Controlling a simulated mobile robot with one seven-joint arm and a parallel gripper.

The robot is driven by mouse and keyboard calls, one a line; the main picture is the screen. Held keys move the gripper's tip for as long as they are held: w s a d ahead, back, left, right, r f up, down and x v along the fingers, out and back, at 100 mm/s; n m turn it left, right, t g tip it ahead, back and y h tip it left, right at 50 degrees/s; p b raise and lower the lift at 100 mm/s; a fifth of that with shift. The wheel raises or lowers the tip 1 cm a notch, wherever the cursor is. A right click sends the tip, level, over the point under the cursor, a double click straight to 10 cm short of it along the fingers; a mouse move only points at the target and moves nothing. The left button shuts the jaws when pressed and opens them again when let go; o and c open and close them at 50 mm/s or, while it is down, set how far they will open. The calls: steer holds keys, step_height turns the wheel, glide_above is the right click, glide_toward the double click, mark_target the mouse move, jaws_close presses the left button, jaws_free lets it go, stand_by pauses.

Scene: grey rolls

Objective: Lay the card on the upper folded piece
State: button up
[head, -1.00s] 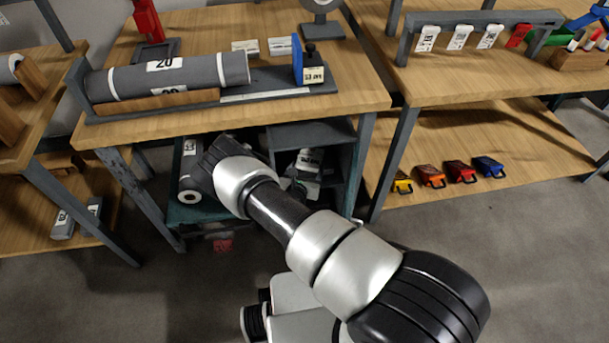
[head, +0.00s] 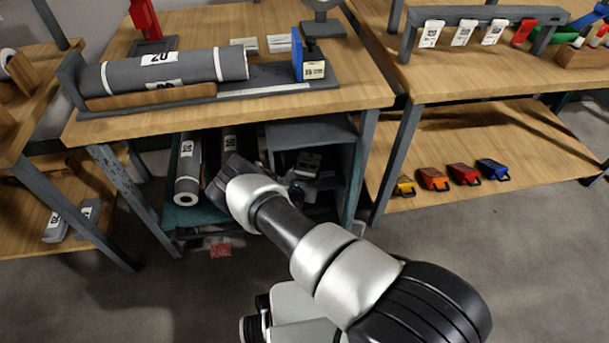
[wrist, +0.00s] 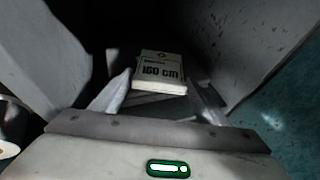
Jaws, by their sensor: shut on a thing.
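A white card (wrist: 161,72) printed "160 cm" is between my gripper's two fingertips (wrist: 158,82) in the wrist view. My gripper is shut on it, with the print facing the camera. Dark grey layers, perhaps the folded pieces (wrist: 155,106), show dimly below the card. I cannot tell whether the card touches them. In the head view, a small white item (head: 308,162), probably this card, shows inside the grey compartment under the table. My arm and the shade hide most of what lies there.
The compartment's grey walls (wrist: 45,55) stand close on both sides. To its left, grey rolls (head: 188,165) lie on the teal lower shelf. A long labelled roll (head: 165,72) lies on the tabletop above. Coloured clips (head: 462,174) sit on the right-hand low shelf.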

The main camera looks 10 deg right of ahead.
steer(key=shift+f, duration=0.2)
steer(key=o, duration=1.1)
steer(key=shift+r, duration=0.1)
steer(key=shift+r, duration=0.25)
steer(key=p+v, duration=0.4)
steer(key=v, duration=0.8)
steer(key=shift+d, duration=0.1)
